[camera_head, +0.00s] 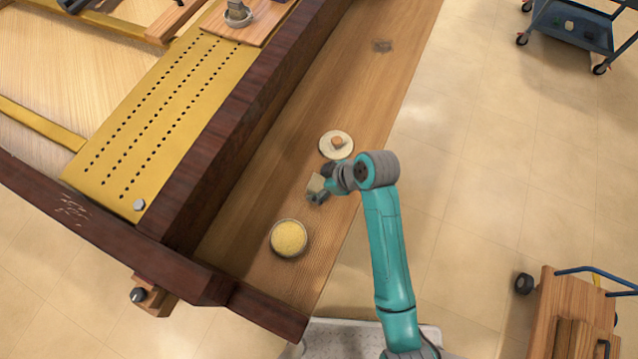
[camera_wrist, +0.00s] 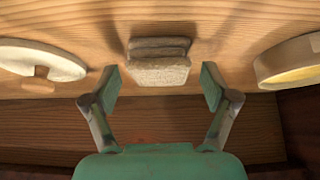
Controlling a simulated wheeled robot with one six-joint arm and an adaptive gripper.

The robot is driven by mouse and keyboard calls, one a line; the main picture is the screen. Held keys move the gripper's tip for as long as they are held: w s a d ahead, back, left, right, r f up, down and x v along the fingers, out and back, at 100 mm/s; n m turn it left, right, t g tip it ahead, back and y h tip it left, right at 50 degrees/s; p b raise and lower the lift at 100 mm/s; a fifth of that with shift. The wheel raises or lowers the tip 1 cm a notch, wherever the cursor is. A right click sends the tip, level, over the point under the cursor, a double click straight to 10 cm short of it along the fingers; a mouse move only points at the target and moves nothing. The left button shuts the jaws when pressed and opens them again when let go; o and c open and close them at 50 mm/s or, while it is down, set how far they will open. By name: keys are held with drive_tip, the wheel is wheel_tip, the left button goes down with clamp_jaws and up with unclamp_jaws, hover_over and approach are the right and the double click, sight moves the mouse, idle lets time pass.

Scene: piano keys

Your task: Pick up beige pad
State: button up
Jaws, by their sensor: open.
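The beige pad (camera_wrist: 158,72) has a rough pale front and a darker ridged upper part. It sits upright on the wooden ledge, near the top centre of the wrist view. In the head view it is a small beige block (camera_head: 315,183) at the end of my arm, between the round white disc and the yellow-filled dish. My gripper (camera_wrist: 162,85) is open, with one finger to each side of the pad. Gaps show between both fingers and the pad. The head view shows the gripper (camera_head: 321,186) partly overlapping the pad's right side.
A white disc with a wooden knob (camera_head: 336,143) lies above the pad in the head view. A round dish with yellow filling (camera_head: 288,238) stands below it. A dark wooden wall (camera_head: 240,115) borders the ledge (camera_head: 375,85) on the left.

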sight(319, 183)
drive_tip(key=shift+w+a+f, duration=0.1)
drive_tip(key=shift+a+f, duration=0.05)
drive_tip(key=shift+f, duration=0.1)
drive_tip(key=c, duration=1.1)
drive_tip(key=shift+c, duration=0.2)
wheel_tip(319, 183, up, 10)
drive_tip(key=shift+r, duration=0.1)
